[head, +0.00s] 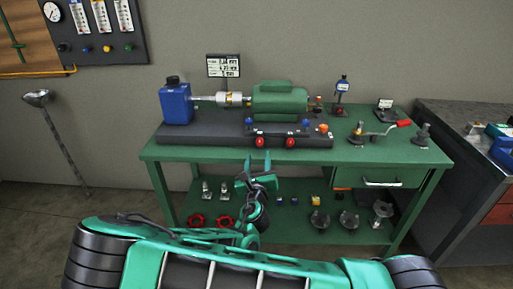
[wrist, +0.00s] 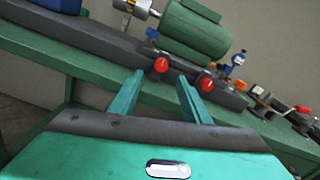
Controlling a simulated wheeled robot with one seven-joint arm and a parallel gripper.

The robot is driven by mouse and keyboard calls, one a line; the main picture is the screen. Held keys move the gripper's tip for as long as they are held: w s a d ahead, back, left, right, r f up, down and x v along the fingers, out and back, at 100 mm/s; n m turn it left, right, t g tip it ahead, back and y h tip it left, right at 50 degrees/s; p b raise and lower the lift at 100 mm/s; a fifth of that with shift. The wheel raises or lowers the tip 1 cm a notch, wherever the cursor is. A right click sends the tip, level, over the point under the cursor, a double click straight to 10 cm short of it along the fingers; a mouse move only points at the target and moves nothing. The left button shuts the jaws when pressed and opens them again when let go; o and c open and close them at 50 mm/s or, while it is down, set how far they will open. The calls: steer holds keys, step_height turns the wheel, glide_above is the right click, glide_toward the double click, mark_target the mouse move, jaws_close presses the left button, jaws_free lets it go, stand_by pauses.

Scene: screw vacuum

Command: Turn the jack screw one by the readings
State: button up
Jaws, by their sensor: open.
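A green motor (head: 280,100) sits on a dark base (head: 200,136) on the green workbench. Two red-headed screws stick out of the front of the base, a left one (head: 259,142) and a right one (head: 290,142). Both also show in the wrist view, left (wrist: 161,64) and right (wrist: 206,85). My gripper (head: 258,162) is open and empty in front of the bench. In the wrist view its fingertips (wrist: 160,78) point toward the base, with the left red screw beyond, between them.
A blue pump (head: 175,104) joins the motor by a shaft and coupling (head: 229,99). A dial gauge (head: 342,88) and a red-handled crank (head: 385,130) stand to the right. Red handwheels (head: 196,220) and other parts lie on the lower shelf (head: 275,226). A dark cabinet (head: 468,150) stands at right.

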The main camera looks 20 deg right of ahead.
mark_target(258, 143)
steer(key=x, duration=0.8)
steer(key=shift+w+d, duration=0.15)
steer(key=shift+w, duration=0.15)
steer(key=c, duration=1)
steer(key=shift+c, duration=0.2)
